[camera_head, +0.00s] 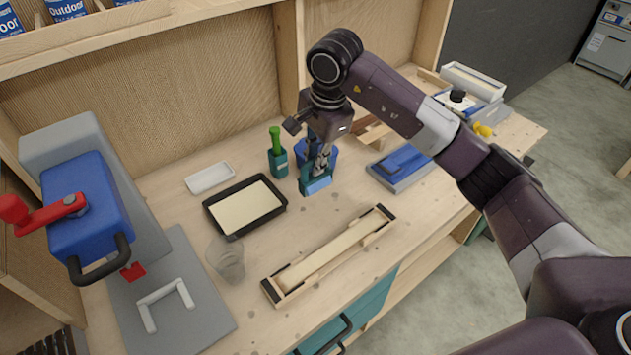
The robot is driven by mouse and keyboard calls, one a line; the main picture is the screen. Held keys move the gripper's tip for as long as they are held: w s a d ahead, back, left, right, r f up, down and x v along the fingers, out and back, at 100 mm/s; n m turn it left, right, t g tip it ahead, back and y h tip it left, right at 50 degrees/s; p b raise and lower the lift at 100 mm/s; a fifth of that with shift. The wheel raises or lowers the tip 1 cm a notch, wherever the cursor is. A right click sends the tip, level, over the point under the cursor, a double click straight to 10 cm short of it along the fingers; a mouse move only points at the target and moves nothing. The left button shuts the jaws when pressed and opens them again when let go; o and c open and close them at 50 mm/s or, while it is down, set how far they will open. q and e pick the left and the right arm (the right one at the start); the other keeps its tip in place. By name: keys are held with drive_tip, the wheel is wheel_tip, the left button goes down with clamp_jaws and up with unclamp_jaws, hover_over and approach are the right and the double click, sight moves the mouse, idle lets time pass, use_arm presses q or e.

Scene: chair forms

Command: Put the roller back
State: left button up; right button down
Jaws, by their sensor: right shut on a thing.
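My right gripper (319,165) points down over the workbench, right of the middle, with its fingers close together. At its fingertips is a small light-blue piece (319,186), which seems to be the roller; its handle is hidden by the fingers. A teal holder (304,185) shows right at this piece; I cannot tell whether the roller sits in it or just in front of it. A blue container (330,153) stands right behind the fingers, partly hidden. My left gripper is not in view.
A teal cup with a green-handled tool (277,160) stands left of the gripper. A black tray (235,232), a clear cup (227,262) and a long wooden form (287,288) lie nearer. A blue press (90,208) stands at left, a blue flat box (400,166) at right.

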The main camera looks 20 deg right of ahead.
sight(315, 187)
wheel_tip(315, 187, down, 3)
drive_tip(key=shift+f+p, duration=0.1)
drive_tip(key=shift+p, duration=0.25)
drive_tip(key=shift+f, duration=0.6)
wheel_tip(315, 187, down, 4)
drive_tip(key=shift+r+p, duration=0.2)
drive_tip(key=shift+p, duration=0.4)
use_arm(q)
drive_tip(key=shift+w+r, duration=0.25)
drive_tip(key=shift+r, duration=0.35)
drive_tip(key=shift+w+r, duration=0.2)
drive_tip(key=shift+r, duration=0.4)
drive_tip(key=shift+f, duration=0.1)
use_arm(e)
drive_tip(key=shift+f, duration=0.1)
drive_tip(key=shift+f+b, duration=0.15)
drive_tip(key=shift+b, duration=0.15)
drive_tip(key=c, duration=2)
unclamp_jaws()
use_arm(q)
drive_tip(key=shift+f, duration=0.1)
use_arm(e)
drive_tip(key=shift+o, duration=0.2)
